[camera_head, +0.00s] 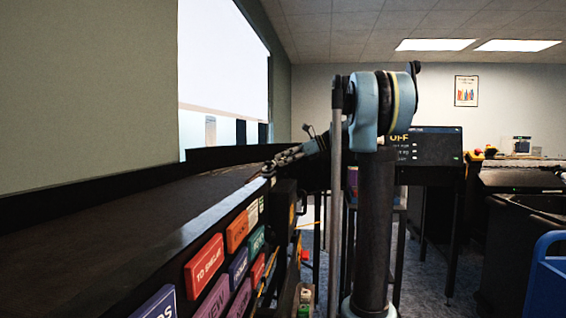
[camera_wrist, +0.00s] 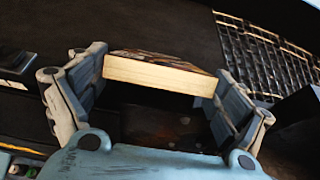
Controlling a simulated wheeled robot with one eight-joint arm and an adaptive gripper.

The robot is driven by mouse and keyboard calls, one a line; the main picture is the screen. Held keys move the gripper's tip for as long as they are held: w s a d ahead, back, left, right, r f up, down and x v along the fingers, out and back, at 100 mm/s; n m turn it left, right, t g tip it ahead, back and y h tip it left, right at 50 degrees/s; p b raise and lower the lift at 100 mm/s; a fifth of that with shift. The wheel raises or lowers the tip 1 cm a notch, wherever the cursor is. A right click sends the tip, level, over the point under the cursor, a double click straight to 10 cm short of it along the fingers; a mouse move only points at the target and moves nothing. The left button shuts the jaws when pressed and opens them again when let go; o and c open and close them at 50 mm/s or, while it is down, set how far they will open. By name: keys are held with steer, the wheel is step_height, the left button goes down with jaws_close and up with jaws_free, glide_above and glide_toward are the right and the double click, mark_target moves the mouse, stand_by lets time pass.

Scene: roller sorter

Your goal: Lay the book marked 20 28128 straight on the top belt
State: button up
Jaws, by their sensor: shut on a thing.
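In the wrist view my gripper (camera_wrist: 160,95) is shut on a book (camera_wrist: 160,74), with one finger at each end of it. The book's pale page edge faces the camera, and a strip of its dark, patterned cover shows above. Its number cannot be read. A dark surface lies beyond and below the book; I cannot tell whether the book touches it. In the head view the top belt (camera_head: 120,215) is a long dark surface running away along the left wall. My arm stands to the right of the belt, and the gripper and book are not clearly visible there.
Coloured signs (camera_head: 204,262) line the belt's near side. A metal roller section (camera_wrist: 262,55) shows at the upper right of the wrist view. A dark screen panel (camera_head: 430,146) stands behind my arm. Dark bins (camera_head: 520,235) and a blue cart (camera_head: 546,280) stand at the right.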

steer(key=o, duration=1.1)
steer(key=shift+f, duration=0.2)
steer(key=v, duration=1.7)
steer(key=shift+d, duration=0.2)
